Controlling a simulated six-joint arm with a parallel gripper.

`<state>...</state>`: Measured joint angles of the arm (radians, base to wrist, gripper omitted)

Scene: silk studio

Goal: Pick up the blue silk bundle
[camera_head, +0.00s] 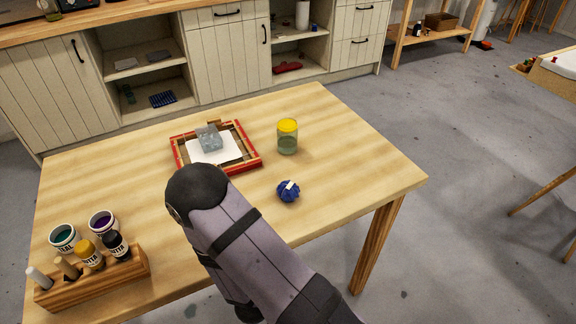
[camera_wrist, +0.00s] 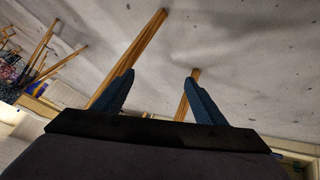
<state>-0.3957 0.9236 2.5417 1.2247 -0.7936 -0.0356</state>
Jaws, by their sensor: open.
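The blue silk bundle (camera_head: 288,192) is a small, round, dark blue lump with a pale tie or tag on top. It lies on the wooden table (camera_head: 340,180), right of my arm in the head view. My gripper shows in the wrist view (camera_wrist: 158,98), with its two blue fingers spread apart and nothing between them. The wrist view looks out at the floor and wooden legs, and the bundle is not seen there. In the head view my arm hides the gripper's fingers.
A red-edged frame (camera_head: 256,167) with white sheet and grey block lies behind my arm. A jar with yellow lid (camera_head: 287,137) stands behind the bundle. A wooden rack (camera_head: 95,283) with several bottles is at front left, with two paint pots (camera_head: 64,238) behind. The table's right end is clear.

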